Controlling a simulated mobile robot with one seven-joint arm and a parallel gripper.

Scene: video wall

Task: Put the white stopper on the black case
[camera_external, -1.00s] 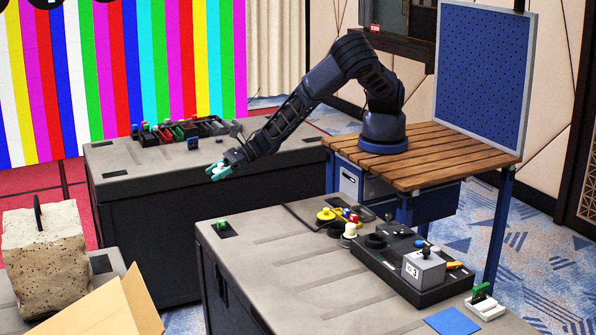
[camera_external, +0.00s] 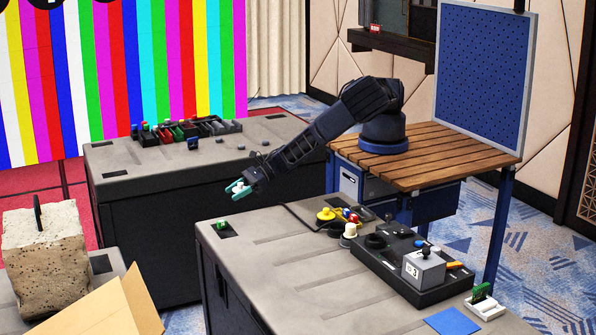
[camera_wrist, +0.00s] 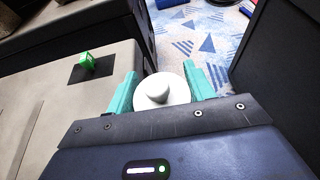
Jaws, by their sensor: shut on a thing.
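The white stopper (camera_wrist: 162,90), round with a knob on top, sits between the teal fingertips of my gripper (camera_wrist: 160,86) in the wrist view. In the external view my gripper (camera_external: 238,188) is shut on it, in the air near the gap between two large black cases with grey tops. The nearer case (camera_external: 250,255) is to the lower right, and the farther case (camera_external: 215,172) is behind to the left. I cannot tell which of them is the task's black case. The stopper's underside is hidden.
A small green piece (camera_external: 222,224) sits on a dark pad at the nearer case's left corner. Yellow, red, blue and cream pieces (camera_external: 350,218) and a black tray (camera_external: 375,262) occupy its right side. Bins (camera_external: 190,130) stand on the farther case. The nearer case's middle is clear.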

